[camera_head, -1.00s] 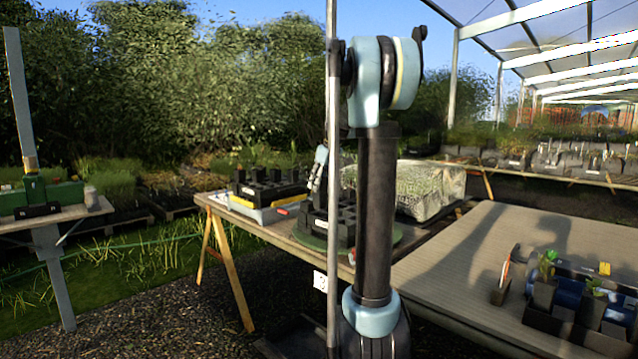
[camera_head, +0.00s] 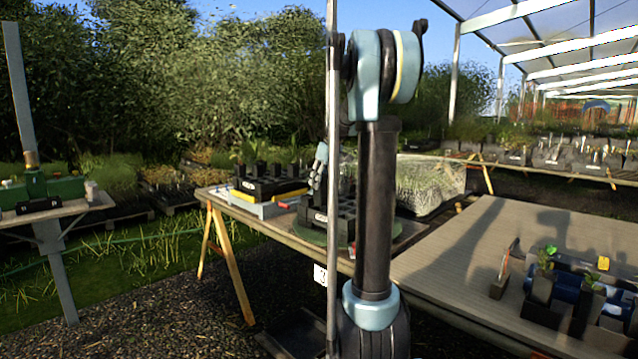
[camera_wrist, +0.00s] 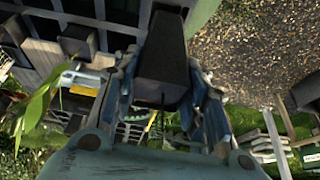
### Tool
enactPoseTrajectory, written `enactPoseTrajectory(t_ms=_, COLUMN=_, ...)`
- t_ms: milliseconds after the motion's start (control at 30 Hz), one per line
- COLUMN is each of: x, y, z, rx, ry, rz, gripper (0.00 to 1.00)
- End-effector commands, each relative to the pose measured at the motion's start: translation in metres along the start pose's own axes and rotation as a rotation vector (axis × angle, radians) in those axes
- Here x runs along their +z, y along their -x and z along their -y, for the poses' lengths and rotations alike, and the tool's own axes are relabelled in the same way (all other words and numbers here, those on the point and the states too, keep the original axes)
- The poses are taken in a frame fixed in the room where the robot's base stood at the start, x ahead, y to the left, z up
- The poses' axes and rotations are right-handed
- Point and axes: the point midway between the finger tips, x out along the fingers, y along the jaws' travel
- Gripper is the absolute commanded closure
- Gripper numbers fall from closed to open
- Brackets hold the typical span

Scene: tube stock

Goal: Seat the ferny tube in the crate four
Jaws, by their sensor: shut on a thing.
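My gripper (camera_wrist: 163,85) is shut on a dark, square, tapered tube (camera_wrist: 165,50) in the wrist view, with one finger along each side. No fern shows clearly on this tube, so I cannot tell its plant. In the head view my arm hides most of the gripper; a pale piece of it (camera_head: 319,160) shows above the middle table. Below it a dark crate (camera_head: 313,217) with a white label stands on a round green base, partly behind my arm. I cannot read the label, so I cannot tell which crate is four.
Another crate with dark tubes (camera_head: 268,185) stands at the table's left. A wire-like bale (camera_head: 430,185) lies behind my arm. The right table (camera_head: 460,240) has wide bare room and a blue rack (camera_head: 567,290) with potted plants. A green leaf (camera_wrist: 38,108) shows left in the wrist view.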

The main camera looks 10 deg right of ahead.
Motion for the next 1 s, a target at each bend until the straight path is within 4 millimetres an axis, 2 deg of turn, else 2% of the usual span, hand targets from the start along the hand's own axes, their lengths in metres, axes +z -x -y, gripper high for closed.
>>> enactPoseTrajectory(t_ms=567, x=0.0, y=-0.001, z=0.0, rx=0.0, ry=0.0, rz=0.0, gripper=0.89)
enactPoseTrajectory(t_ms=1000, x=0.005, y=-0.013, z=0.0, rx=0.0, ry=-0.001, rz=0.0, gripper=0.89)
